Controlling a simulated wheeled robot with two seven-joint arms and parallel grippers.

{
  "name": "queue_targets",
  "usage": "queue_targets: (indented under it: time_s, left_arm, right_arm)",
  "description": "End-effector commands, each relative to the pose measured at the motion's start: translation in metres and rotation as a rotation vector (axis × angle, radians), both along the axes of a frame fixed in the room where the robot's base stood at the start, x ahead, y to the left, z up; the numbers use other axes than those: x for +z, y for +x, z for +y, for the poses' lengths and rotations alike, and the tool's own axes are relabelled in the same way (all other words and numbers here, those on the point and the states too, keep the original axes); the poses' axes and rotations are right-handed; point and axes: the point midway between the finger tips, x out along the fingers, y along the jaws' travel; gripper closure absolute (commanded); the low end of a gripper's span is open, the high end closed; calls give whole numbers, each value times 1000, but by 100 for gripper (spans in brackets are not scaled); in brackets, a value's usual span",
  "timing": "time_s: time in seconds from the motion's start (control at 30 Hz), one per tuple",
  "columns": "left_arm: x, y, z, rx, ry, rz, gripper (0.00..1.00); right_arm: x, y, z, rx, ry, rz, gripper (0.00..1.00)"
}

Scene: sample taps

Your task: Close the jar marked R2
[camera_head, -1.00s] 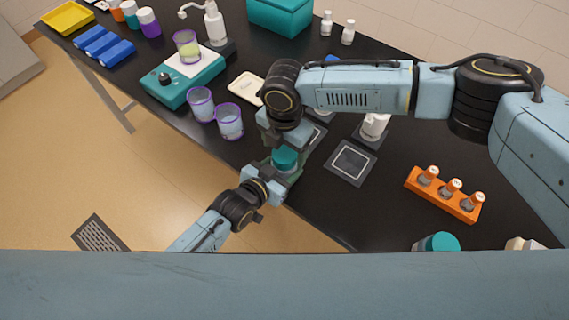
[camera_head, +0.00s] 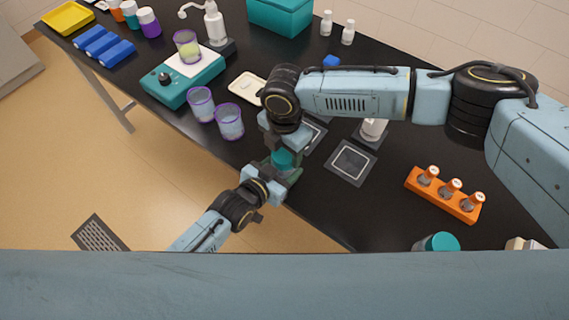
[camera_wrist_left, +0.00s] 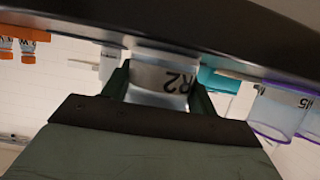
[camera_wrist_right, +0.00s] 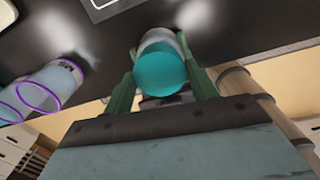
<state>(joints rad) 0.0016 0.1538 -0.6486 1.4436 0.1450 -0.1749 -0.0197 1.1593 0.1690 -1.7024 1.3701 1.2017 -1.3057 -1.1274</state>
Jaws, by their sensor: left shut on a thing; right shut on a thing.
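The jar marked R2 (camera_wrist_left: 165,78) shows in the left wrist view between the fingers of my left gripper (camera_head: 277,178), its label upside down. The left gripper is shut on the jar's body at the table's front edge. A teal lid (camera_head: 283,160) is at the jar's top, and my right gripper (camera_head: 284,147) is shut on it from above. In the right wrist view the lid (camera_wrist_right: 160,72) sits between the fingers, in line with the jar's body behind it. Whether the lid is fully seated cannot be told.
An orange rack (camera_head: 445,196) with small vials and a square pad (camera_head: 350,163) lie to the right. Two purple-rimmed cups (camera_head: 229,121) stand left of the grippers, near a teal device (camera_head: 182,82). Another teal-lidded jar (camera_head: 441,243) is at the front right.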

Motion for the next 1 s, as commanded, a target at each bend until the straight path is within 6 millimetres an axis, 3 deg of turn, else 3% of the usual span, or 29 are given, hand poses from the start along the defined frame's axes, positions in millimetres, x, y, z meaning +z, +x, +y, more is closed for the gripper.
queue_targets:
  time_s: [0.2,0.4,0.8,0.83,1.0]
  left_arm:
    - [-1,0,0,0,1,2,100]
    - [-1,0,0,0,1,2,100]
    - [-1,0,1,1,1,1,100]
    - [-1,0,1,1,1,1,100]
    - [-1,0,1,1,1,1,100]
  right_arm:
    - [-1,-1,1,-407,2,5,70]
    - [-1,-1,0,-691,1,2,70]
    - [0,0,0,-762,0,0,70]
    - [0,0,0,-762,0,0,40]
    - [-1,0,0,-761,0,0,21]
